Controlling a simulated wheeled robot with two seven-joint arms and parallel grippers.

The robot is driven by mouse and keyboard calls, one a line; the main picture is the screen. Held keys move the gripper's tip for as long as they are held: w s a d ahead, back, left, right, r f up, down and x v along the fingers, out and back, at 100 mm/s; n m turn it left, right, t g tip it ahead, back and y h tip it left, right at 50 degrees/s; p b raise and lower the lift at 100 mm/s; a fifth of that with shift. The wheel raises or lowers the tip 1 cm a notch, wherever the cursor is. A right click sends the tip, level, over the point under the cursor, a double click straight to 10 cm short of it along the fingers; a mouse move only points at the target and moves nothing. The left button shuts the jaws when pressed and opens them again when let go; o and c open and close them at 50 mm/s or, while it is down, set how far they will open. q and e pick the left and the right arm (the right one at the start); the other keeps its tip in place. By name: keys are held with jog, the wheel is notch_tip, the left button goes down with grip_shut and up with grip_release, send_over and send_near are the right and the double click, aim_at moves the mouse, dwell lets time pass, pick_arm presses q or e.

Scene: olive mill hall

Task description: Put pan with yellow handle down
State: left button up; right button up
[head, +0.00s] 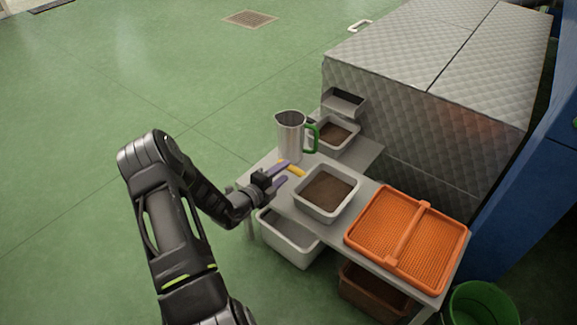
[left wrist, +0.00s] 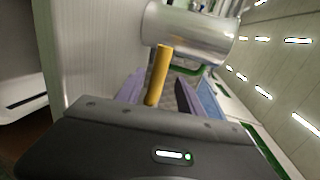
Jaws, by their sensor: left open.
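In the head view a pale rectangular pan (head: 345,209) with brown contents sits level on the grey table. A yellow handle (head: 295,170) lies at its back left side; I cannot clearly see where it joins the pan. My left gripper (head: 283,174) is open at the table's left edge, its purple fingers pointing at the handle. In the left wrist view the yellow handle (left wrist: 158,75) shows between the spread fingers (left wrist: 158,90), and contact cannot be told. My right gripper is not in view.
A metal jug (head: 291,138) with a green handle stands close behind the yellow handle. An orange ribbed tray (head: 405,205) lies right of the pan. A white bin (head: 290,246) is below the table.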

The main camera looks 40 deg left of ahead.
pick_arm(q)
jog(key=s, duration=0.2)
jog(key=s+r+p, duration=0.1)
jog(key=s, duration=0.4)
jog(key=shift+s+d+r+p, duration=0.1)
jog(key=shift+d+r+p, duration=0.1)
jog(key=shift+r+p, duration=0.1)
jog(key=shift+f, duration=0.1)
dwell(0.3)
